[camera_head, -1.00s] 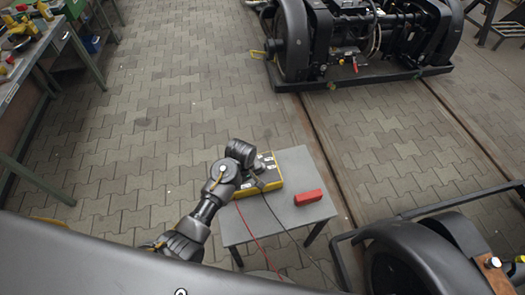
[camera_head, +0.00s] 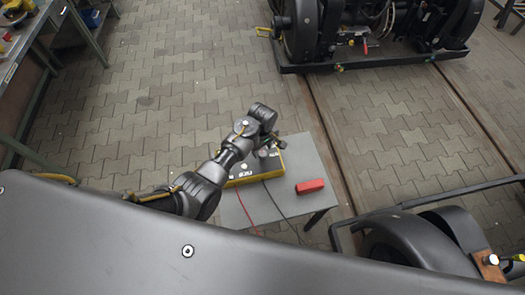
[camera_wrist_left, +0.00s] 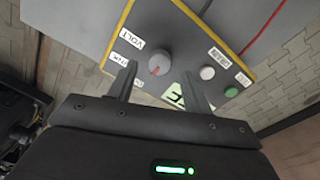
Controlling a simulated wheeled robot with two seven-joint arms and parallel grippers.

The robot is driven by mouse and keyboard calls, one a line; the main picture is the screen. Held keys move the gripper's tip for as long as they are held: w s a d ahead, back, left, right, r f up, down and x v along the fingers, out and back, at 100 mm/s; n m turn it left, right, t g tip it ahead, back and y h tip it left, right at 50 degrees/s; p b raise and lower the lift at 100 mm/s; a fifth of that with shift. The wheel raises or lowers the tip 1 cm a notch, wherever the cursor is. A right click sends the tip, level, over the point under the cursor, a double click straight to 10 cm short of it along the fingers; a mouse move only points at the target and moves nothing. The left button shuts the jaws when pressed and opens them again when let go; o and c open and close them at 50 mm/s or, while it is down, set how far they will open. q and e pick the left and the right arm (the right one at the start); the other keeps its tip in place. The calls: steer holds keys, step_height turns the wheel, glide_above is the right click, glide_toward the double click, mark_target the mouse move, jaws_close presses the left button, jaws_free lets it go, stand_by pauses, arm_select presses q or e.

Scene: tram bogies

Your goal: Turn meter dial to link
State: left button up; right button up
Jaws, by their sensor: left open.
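The meter (camera_head: 243,179) is a dark box with yellow edges, lying on a small grey table. In the left wrist view its grey panel (camera_wrist_left: 184,30) carries a round grey dial (camera_wrist_left: 160,60) with a red mark toward the lower left of the picture. A VOLT label (camera_wrist_left: 131,38) and two smaller labels, hard to read, stand around the dial's left side. My left gripper (camera_wrist_left: 160,88) is open, its fingertips short of the dial on either side, with no clear contact. In the head view my left gripper (camera_head: 268,150) is over the meter and partly hides it. My right gripper is not seen.
The panel also has a white button (camera_wrist_left: 207,73) and a green button (camera_wrist_left: 231,92). A red block (camera_head: 310,186) lies on the grey table (camera_head: 318,160). Red and black cables run from the meter. Bogies stand at the back and right; a workbench (camera_head: 40,55) at left.

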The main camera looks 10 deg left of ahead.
mark_target(263, 156)
arm_select(q)
steer(key=shift+f, duration=1.35)
steer(key=shift+c, duration=0.2)
steer(key=c, duration=0.9)
